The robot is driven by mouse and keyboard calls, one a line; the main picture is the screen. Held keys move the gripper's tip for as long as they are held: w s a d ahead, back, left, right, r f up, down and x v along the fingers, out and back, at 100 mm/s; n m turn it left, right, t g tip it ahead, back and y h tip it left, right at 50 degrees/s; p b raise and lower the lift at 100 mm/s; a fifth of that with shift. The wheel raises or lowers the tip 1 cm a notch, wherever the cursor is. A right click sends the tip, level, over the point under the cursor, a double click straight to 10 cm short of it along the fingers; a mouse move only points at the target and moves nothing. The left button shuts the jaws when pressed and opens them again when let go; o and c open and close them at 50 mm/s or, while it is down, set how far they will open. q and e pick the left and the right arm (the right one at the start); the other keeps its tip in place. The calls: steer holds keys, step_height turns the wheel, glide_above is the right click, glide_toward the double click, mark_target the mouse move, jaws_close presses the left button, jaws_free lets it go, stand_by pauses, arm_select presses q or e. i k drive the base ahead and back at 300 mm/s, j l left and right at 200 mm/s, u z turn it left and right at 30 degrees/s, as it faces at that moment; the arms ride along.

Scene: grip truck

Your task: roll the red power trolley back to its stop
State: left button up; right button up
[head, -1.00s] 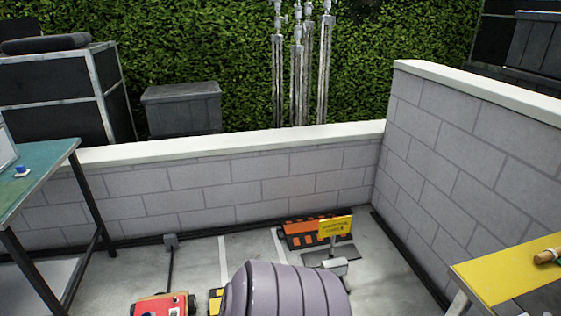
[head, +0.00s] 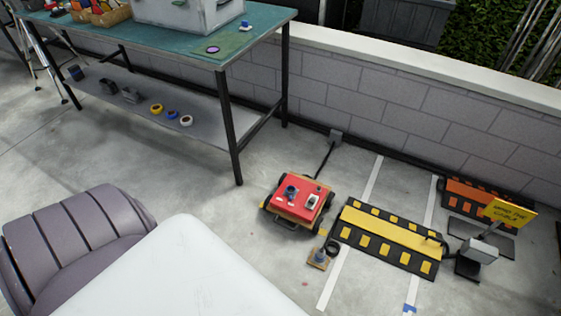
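The red power trolley (head: 293,204) stands on the concrete floor right of centre. It is a low cart with dark wheels, a red top with small fittings and a handle bar at its near side. An orange-and-black striped barrier (head: 474,195) stands by the wall at the right. I cannot tell which thing is the trolley's stop. Neither of my grippers shows; a ribbed grey part and a white part, apparently mine, fill the lower left.
A small wooden block with a fitting (head: 318,258) lies near the trolley. A green-topped workbench (head: 175,35) stands behind left. Floor left of the trolley is clear.

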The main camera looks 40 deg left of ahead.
mark_target(303, 213)
steer(key=u, duration=1.15)
